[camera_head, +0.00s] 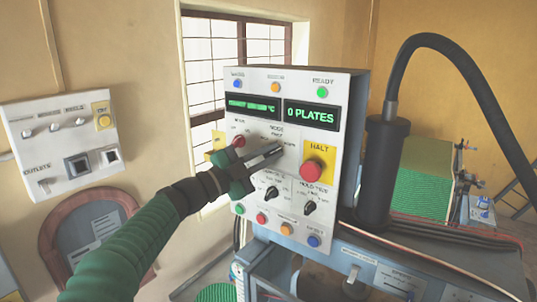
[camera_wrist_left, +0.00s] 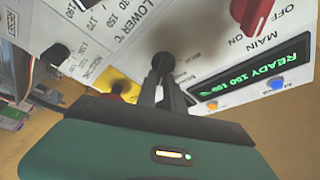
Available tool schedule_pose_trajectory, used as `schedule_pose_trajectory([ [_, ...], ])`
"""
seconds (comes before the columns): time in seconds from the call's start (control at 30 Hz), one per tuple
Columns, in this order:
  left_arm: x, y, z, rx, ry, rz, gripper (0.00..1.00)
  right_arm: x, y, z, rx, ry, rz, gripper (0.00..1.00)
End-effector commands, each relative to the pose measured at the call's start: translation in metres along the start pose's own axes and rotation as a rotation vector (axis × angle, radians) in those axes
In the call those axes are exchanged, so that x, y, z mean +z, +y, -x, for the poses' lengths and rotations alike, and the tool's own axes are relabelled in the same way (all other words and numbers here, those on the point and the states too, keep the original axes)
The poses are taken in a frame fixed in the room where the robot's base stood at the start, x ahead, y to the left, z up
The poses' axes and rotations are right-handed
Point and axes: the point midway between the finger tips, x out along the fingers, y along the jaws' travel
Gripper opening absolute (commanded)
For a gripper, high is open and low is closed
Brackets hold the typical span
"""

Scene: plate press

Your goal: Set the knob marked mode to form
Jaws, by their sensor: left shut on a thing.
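The white control panel (camera_head: 243,94) stands in the middle of the head view. The mode label shows on it, above my left gripper (camera_head: 278,150). The fingers cover the mode knob in the head view. In the left wrist view, my left gripper (camera_wrist_left: 163,78) is shut on the dark round mode knob (camera_wrist_left: 163,60), between the red main knob (camera_wrist_left: 252,12) and the yellow halt plate. Which way the mode knob points, and its position words, cannot be read. My right gripper is in neither view.
The red halt button (camera_head: 312,172) is right of the fingers, with two black dials (camera_head: 271,192) and (camera_head: 309,207) below. A black cylinder (camera_head: 384,165) with a thick hose stands to the right. Another switch panel (camera_head: 60,140) is on the left wall.

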Motion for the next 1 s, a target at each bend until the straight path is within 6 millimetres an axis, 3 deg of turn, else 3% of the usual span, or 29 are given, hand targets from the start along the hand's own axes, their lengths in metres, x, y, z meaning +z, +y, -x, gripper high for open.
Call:
schedule_pose_trajectory([
  [0.27,0.0038,0.0039,0.0003,0.007,-0.006,0.001,0.0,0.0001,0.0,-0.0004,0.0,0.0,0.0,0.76],
  [0.3,0.0037,0.0039,0.0003,0.007,-0.006,0.001,0.14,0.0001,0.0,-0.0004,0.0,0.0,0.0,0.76],
  [0.47,0.003,0.0029,0.0003,0.005,-0.005,0.001,0.34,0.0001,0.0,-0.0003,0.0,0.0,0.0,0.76],
  [1.0,-0.0001,0.0001,-0.0004,0.0,0.0,0.0,0.34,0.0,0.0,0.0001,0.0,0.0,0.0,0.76],
])
